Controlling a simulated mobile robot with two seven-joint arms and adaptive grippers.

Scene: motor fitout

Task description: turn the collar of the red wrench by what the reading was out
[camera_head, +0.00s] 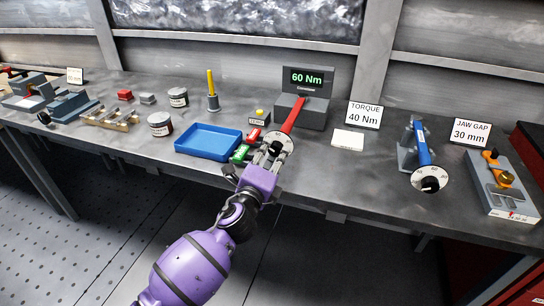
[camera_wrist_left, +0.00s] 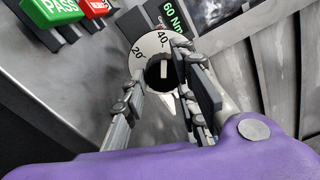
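The red wrench (camera_head: 293,115) lies with its head at the grey tester (camera_head: 301,112), whose green display (camera_head: 307,79) reads 60 Nm. Its near end carries a white dial and black collar (camera_head: 277,148). In the left wrist view the dial shows 20 and 40, and the black collar (camera_wrist_left: 160,72) has a white mark. My left gripper (camera_head: 272,154) is at this end, its fingers on either side of the collar in the wrist view (camera_wrist_left: 160,75). Whether they press on it cannot be told. A card (camera_head: 363,115) reads TORQUE 40 Nm. My right gripper is not in view.
Green PASS (camera_head: 240,153) and red (camera_head: 254,136) blocks sit just left of the gripper. A blue tray (camera_head: 208,141) is farther left. A blue wrench (camera_head: 421,145) with a dial stands right, beside a jaw gauge (camera_head: 500,185) and its 30 mm card (camera_head: 471,132).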

